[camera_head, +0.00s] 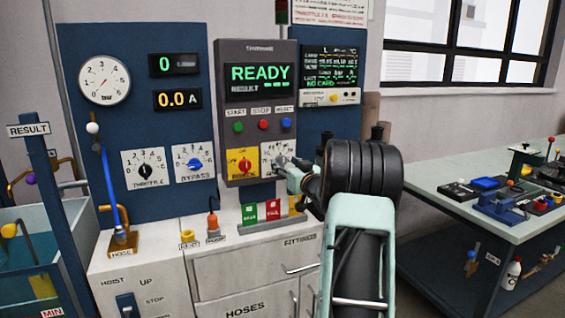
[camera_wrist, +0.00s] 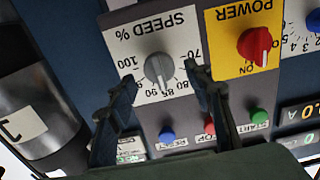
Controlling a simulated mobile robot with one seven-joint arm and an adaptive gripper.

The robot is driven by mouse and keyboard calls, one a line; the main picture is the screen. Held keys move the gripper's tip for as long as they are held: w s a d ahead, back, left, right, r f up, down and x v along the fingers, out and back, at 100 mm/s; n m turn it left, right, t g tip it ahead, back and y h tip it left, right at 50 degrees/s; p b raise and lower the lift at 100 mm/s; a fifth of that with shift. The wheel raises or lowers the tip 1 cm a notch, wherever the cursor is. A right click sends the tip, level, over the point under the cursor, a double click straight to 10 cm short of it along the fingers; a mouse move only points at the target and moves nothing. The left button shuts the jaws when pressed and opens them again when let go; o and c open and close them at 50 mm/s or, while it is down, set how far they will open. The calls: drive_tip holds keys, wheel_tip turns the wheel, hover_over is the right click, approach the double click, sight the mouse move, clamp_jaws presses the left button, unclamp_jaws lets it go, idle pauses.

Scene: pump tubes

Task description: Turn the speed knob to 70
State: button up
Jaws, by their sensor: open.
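The grey speed knob (camera_wrist: 160,70) sits on a white dial plate marked "SPEED %" (camera_wrist: 150,28), which appears upside down in the wrist view. Its light pointer mark seems to face the bottom of that picture, near the 85 and 90 marks; the exact value is hard to read. The 70 mark is at the right of the knob. My gripper (camera_wrist: 161,76) is open, with one fingertip on each side of the knob; I cannot tell whether they touch it. In the head view my gripper (camera_head: 284,164) is at the speed plate (camera_head: 270,153) and hides the knob.
The red power knob (camera_wrist: 254,46) on its yellow plate is close beside the speed plate. Red, green and blue buttons lie near my fingers, including the green start button (camera_wrist: 257,115). The display (camera_head: 259,78) reads READY. Red and green cards (camera_head: 272,210) stand below.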

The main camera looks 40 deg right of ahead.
sight(284, 161)
drive_tip(key=shift+x, duration=1.55)
drive_tip(key=shift+c, duration=0.3)
drive_tip(key=c, duration=1.1)
